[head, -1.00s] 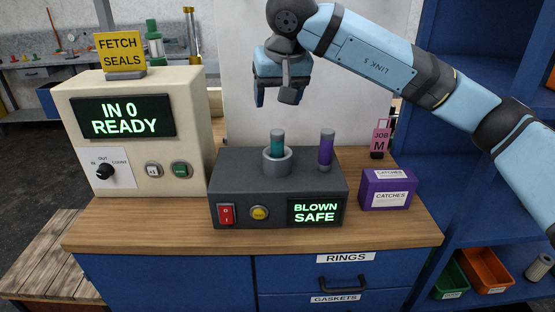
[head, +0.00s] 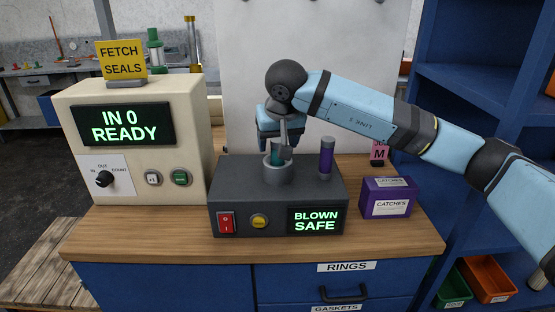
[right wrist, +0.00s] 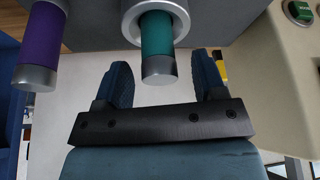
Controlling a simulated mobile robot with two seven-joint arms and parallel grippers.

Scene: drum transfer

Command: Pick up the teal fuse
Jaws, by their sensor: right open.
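The teal fuse (head: 276,154) stands upright in a round grey socket (head: 277,174) on top of the dark grey box (head: 235,185). My right gripper (head: 281,148) has come down over the fuse and partly hides it in the head view. In the right wrist view the teal fuse (right wrist: 157,45) with its grey end cap lies between the lines of my two open blue fingers (right wrist: 163,80). Whether the fingers touch it I cannot tell; they look apart from it. My left gripper is not in view.
A purple fuse (head: 326,157) stands close to the right of the socket. The box display (head: 315,220) reads BLOWN SAFE. A cream console (head: 180,125) stands at left, and a purple CATCHES box (head: 375,198) at right. The front strip of the wooden top is clear.

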